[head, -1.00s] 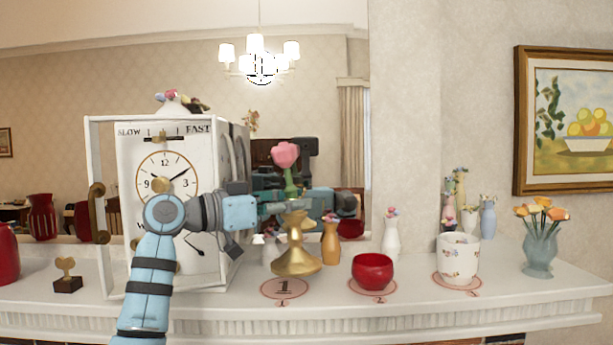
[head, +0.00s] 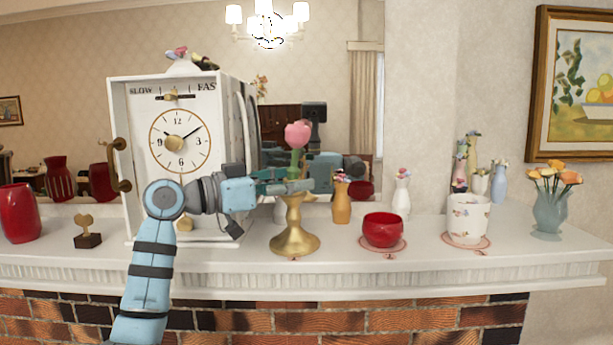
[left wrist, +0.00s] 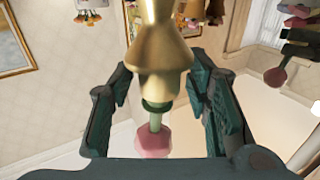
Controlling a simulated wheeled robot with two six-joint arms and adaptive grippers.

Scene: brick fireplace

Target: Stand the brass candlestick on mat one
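The brass candlestick (head: 295,240) stands upright on the mantel, left of the red bowl, with a pink tulip-shaped piece (head: 297,135) on a green stem in its top. In the left wrist view the candlestick (left wrist: 162,65) lies between the two fingers. My right gripper is not in view.
A red bowl (head: 383,230) on a mat is right of the candlestick, and a floral cup (head: 467,220) is farther right. An orange vase (head: 342,203) and white vase (head: 401,200) stand behind. The white clock (head: 180,130) is close at left. A mirror backs the mantel.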

